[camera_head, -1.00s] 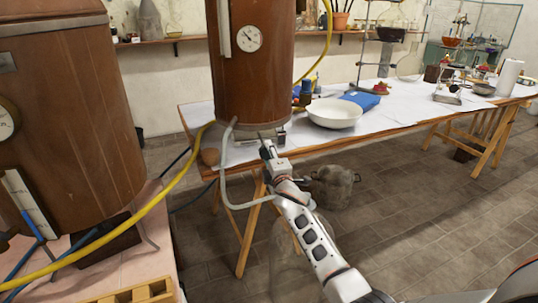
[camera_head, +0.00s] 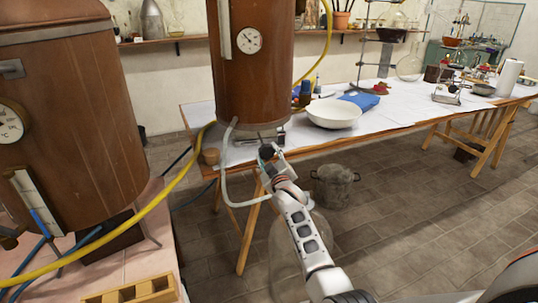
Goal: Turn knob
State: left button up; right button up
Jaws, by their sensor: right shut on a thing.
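A copper vessel (camera_head: 252,80) with a round dial (camera_head: 248,40) stands in the middle, and a bent pale pipe (camera_head: 226,165) runs down from its lower part. My right gripper (camera_head: 268,152) is at the underside of this vessel, near its bottom edge. It is shut on a small dark part there, which looks like the knob (camera_head: 266,152); the part is tiny and mostly covered by the fingers. My left gripper is not in view.
A larger copper vessel (camera_head: 75,110) stands at the left with a yellow hose (camera_head: 150,213) in front. A long table (camera_head: 400,115) behind holds a white bowl (camera_head: 333,113) and a blue cloth (camera_head: 360,100).

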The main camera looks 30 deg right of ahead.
jog(key=shift+m, duration=0.7)
jog(key=o, duration=1.1)
jog(key=shift+a, duration=0.1)
jog(key=shift+s, duration=0.1)
jog(key=shift+s, duration=0.25)
jog(key=v, duration=1.1)
jog(key=shift+s+a, duration=0.1)
